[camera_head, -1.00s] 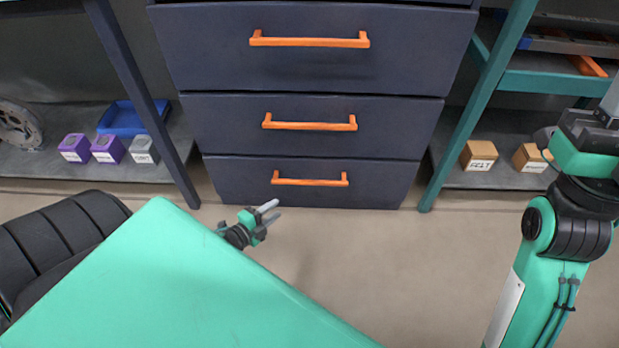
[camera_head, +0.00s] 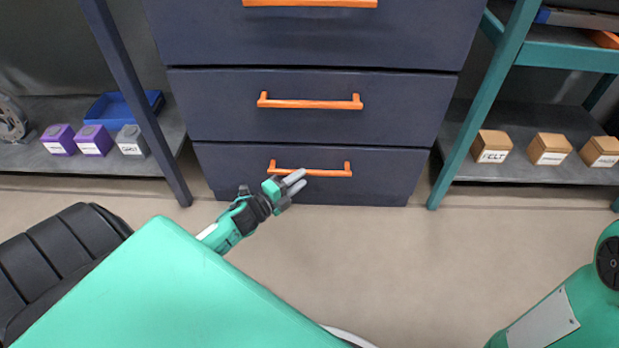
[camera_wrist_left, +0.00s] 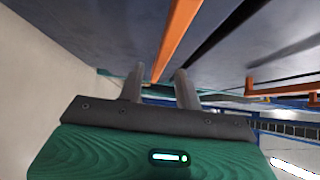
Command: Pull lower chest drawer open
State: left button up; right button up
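The dark blue chest's lowest drawer (camera_head: 375,180) is shut, its front in line with the drawers above. Its orange bar handle (camera_head: 325,173) runs level across the front. My left gripper (camera_head: 299,182) is just in front of the handle's left half, its fingertips overlapping it in the head view. In the left wrist view the two grey fingers of my left gripper (camera_wrist_left: 160,84) are apart, and an orange bar (camera_wrist_left: 177,40) runs from beyond the gap between them. I cannot tell whether the fingers straddle it. My right gripper is out of view.
The middle drawer (camera_head: 220,105) is shut above. Dark and teal frame legs (camera_head: 480,120) flank the chest. Low shelves hold purple and grey boxes and a blue bin (camera_head: 108,112) at left, brown boxes (camera_head: 549,149) at right. The floor in front is clear.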

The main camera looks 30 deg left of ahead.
aim_at(310, 171)
pick_arm(q)
jog(key=shift+b+x, duration=0.8)
jog(key=shift+x, duration=1.6)
grip_shut()
